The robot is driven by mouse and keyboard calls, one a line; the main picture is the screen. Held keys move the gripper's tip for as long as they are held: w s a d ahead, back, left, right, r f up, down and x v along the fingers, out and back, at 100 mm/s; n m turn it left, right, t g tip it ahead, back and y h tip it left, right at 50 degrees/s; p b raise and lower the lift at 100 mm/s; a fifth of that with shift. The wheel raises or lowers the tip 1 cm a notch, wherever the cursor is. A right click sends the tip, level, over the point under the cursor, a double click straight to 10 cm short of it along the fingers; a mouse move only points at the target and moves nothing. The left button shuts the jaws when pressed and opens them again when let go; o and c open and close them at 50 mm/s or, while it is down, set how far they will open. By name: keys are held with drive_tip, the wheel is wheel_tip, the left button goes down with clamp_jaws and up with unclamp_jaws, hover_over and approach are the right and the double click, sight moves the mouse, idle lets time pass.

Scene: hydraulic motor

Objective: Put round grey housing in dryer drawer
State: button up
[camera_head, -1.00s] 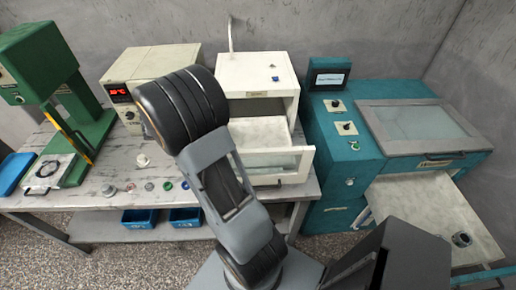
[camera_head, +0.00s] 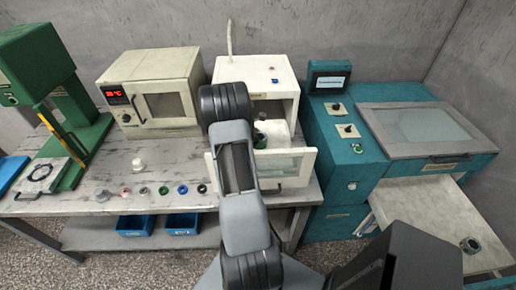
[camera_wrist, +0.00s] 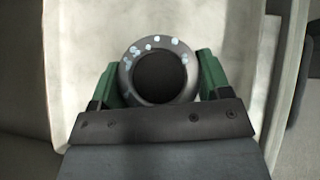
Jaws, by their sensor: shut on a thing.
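The round grey housing (camera_wrist: 160,78) is a grey ring with a dark round middle and pale bluish spots along its far rim. My gripper (camera_wrist: 159,82) is shut on it, with one green finger on each side. The dryer drawer (camera_head: 300,164) is pulled out of the white dryer (camera_head: 254,70), and its pale floor (camera_wrist: 85,55) lies under the housing in the wrist view. In the head view my gripper (camera_head: 260,135) is over the drawer, partly hidden by my arm. I cannot tell the gap between housing and drawer floor.
A white oven (camera_head: 165,100) and a green press (camera_head: 50,90) stand to the left. Several small rings and a white part (camera_head: 138,165) lie on the bench. The teal machine (camera_head: 345,160) is at right, with a dark ring (camera_head: 470,245) on its tray.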

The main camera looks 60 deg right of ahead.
drive_tip(key=shift+f+p, duration=0.3)
drive_tip(key=shift+f, duration=2.25)
drive_tip(key=shift+f, duration=0.15)
drive_tip(key=o, duration=1.1)
drive_tip(key=shift+o, duration=0.2)
drive_tip(key=shift+w+r, duration=0.1)
drive_tip(key=shift+r, duration=0.2)
drive_tip(key=b+v, duration=0.1)
drive_tip(key=v, duration=1)
drive_tip(key=shift+a+r+b, duration=0.25)
drive_tip(key=shift+a+b, duration=0.05)
drive_tip(key=shift+b, duration=0.05)
drive_tip(key=shift+w, duration=0.15)
